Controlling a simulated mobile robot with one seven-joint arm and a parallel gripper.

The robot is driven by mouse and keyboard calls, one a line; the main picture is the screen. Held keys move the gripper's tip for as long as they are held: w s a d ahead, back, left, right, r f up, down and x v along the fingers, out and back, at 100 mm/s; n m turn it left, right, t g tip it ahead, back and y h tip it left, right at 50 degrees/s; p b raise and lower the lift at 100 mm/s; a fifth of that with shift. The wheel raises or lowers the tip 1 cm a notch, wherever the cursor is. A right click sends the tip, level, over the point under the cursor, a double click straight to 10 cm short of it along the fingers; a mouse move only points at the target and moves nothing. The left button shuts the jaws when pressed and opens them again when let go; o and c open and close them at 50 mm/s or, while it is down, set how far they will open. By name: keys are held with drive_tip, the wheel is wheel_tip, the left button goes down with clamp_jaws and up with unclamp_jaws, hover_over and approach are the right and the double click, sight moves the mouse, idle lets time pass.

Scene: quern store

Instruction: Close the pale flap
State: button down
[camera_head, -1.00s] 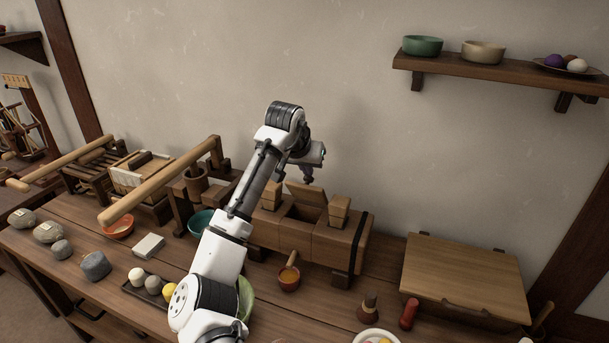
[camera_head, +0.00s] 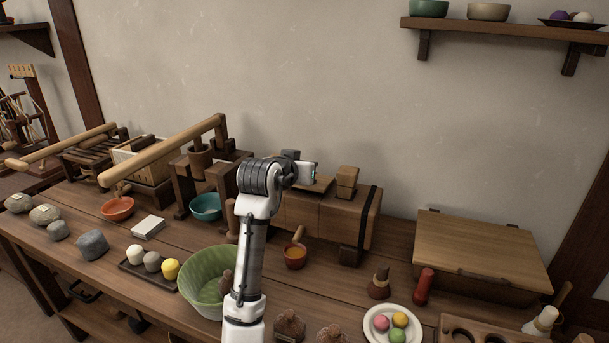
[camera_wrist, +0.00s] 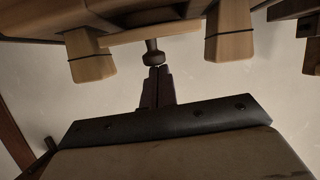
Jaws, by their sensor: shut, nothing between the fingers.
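The pale flap (camera_head: 318,186) is a light wooden board on top of the long wooden box (camera_head: 330,218), beside an upright wooden block. My arm hides its left part, and it looks low and close to flat; whether it is fully down I cannot tell. In the wrist view the flap (camera_wrist: 150,32) shows as a pale edge between two wooden blocks, with a small dark knob (camera_wrist: 154,55) by it. My gripper (camera_wrist: 158,72) has its fingers shut and empty, with the tips right at the knob; contact is unclear. In the head view its fingertips are hidden.
A green bowl (camera_head: 205,276), a small orange-filled cup (camera_head: 295,257) and a plate of coloured balls (camera_head: 374,322) stand in front of the box. A lidded wooden case (camera_head: 480,252) lies to the right. The wall is close behind; a shelf (camera_head: 505,29) hangs above right.

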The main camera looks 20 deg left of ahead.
drive_tip(key=shift+s+f+t+b, duration=0.45)
drive_tip(key=shift+f+t+b, duration=0.45)
drive_tip(key=shift+b, duration=0.3)
drive_tip(key=shift+r, duration=0.15)
